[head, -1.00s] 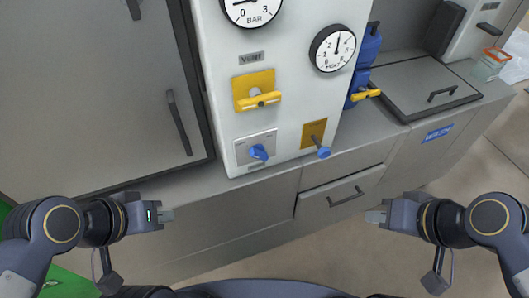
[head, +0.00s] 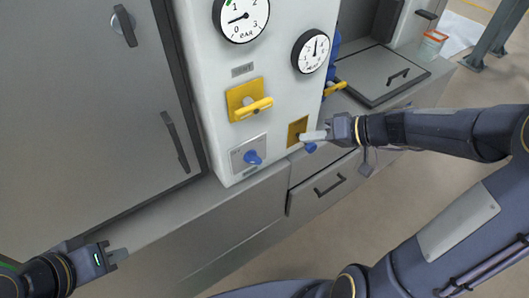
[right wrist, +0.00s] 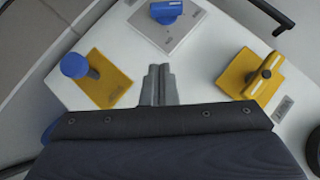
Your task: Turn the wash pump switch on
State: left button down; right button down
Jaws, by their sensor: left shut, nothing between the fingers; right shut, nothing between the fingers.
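The white panel (head: 208,92) carries a lever with a blue tip (head: 310,147) on a yellow plate (head: 293,130). To its left is a blue rotary knob (head: 253,157) on a grey plate. Labels are too small to read, so I cannot tell which is the wash pump switch. My right gripper (head: 304,137) is shut and empty, just above the blue tip in the head view. In the right wrist view the gripper (right wrist: 158,72) is between the blue-tipped lever (right wrist: 74,65) and the yellow handle (right wrist: 265,74); contact is not visible. My left gripper (head: 118,256) is shut and empty, low at left.
A yellow valve handle (head: 252,109) sits above the rotary knob. Two gauges (head: 241,16) (head: 311,51) are higher on the panel. A grey cabinet door (head: 90,110) is at left. A ledge (head: 165,215) and a drawer (head: 320,190) lie below.

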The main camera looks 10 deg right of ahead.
aim_at(253, 159)
jog(key=shift+a, duration=0.1)
jog(key=x, duration=0.4)
jog(key=s+x, duration=0.1)
jog(key=x, duration=0.3)
jog(key=f+p+x, duration=0.1)
jog(key=x, duration=0.3)
jog(key=shift+s+a, duration=0.2)
jog(key=shift+s, duration=0.15)
jog(key=shift+s+a+f, duration=0.1)
jog(key=shift+a+f, duration=0.25)
jog(key=shift+f, duration=0.05)
